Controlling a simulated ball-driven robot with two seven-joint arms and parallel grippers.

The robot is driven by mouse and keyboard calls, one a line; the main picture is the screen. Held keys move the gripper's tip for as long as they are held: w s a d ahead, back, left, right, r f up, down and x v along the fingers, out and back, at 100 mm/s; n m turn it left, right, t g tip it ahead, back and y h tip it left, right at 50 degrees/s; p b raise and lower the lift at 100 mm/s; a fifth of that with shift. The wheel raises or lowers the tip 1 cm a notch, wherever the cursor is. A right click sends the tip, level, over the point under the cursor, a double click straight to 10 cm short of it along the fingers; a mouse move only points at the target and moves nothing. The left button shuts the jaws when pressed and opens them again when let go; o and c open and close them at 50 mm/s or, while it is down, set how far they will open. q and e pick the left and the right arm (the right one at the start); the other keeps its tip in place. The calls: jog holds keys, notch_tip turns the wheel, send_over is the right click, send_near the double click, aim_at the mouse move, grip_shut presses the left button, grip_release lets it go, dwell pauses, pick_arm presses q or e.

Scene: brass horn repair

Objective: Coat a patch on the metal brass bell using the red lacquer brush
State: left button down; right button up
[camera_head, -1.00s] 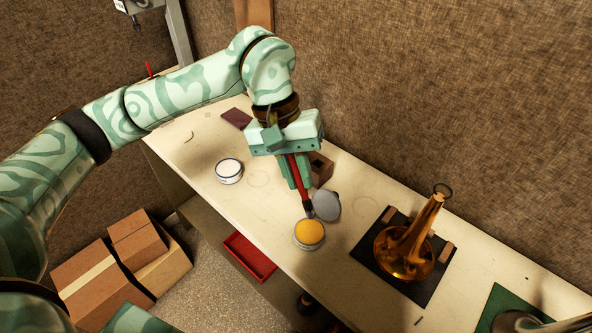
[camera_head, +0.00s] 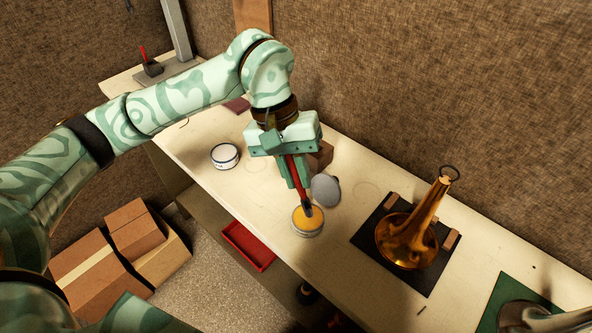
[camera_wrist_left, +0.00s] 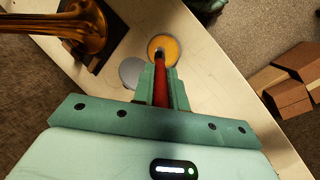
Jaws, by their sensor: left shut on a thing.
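My left gripper (camera_head: 299,178) is shut on the red lacquer brush (camera_head: 297,171), which hangs bristles down. Its dark tip is at the open tin of amber lacquer (camera_head: 310,220); it appears to be at or in the lacquer, but the exact depth cannot be told. In the left wrist view the red brush (camera_wrist_left: 160,85) points from between the fingers to the amber tin (camera_wrist_left: 164,48). My right gripper is not in view.
A grey lid (camera_head: 325,190) lies beside the lacquer tin, with a brown block (camera_head: 321,156) behind. A white tin (camera_head: 225,156) stands to the left. A green mat (camera_head: 505,298) lies at the right. Bare bench lies between the tin and the bell's mat.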

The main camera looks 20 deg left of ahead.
pick_arm(q)
jog(key=shift+f+b, duration=0.35)
jog(key=shift+f, duration=0.25)
dwell(1.3)
jog(key=shift+r+p, duration=2.1)
jog(key=shift+r, duration=1.45)
